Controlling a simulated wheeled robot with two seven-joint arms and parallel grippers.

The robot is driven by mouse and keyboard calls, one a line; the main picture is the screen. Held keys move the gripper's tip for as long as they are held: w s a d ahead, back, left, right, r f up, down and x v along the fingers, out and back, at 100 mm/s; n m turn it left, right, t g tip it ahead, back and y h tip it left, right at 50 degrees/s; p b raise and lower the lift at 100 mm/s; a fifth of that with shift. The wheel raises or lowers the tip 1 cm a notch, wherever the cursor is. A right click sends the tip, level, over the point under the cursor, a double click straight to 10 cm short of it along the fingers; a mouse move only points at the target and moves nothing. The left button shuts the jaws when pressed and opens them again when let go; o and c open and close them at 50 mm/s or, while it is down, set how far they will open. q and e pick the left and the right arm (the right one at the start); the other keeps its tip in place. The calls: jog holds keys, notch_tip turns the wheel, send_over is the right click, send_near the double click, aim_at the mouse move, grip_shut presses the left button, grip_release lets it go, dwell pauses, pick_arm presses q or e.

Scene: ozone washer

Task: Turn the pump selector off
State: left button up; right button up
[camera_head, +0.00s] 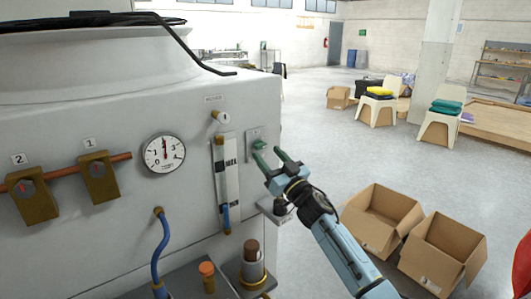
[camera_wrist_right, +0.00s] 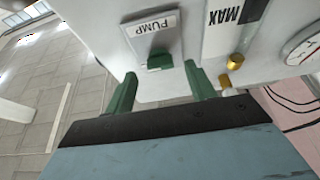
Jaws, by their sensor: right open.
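The pump selector (camera_head: 254,136) is a small plate near the right edge of the white machine's front face. In the right wrist view its plate is labelled PUMP and bears a green knob (camera_wrist_right: 160,61). My right gripper (camera_head: 270,156) reaches it from the lower right with its green fingers apart. In the right wrist view the fingers (camera_wrist_right: 160,75) stand on either side of the knob, with gaps showing and nothing between them. Whether the fingertips reach past the knob's front is unclear. My left gripper is not in view.
Left of the selector are a flow tube (camera_head: 231,175) marked MAX, a round gauge (camera_head: 164,153) and two brass valves (camera_head: 98,178) on a copper pipe. Below are a blue hose (camera_head: 160,250) and an orange-capped fitting (camera_head: 207,275). Open cardboard boxes (camera_head: 440,250) stand on the floor at right.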

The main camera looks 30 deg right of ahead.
aim_at(260, 146)
jog(key=shift+x, duration=1.2)
jog(key=shift+c, duration=0.2)
jog(key=c, duration=0.9)
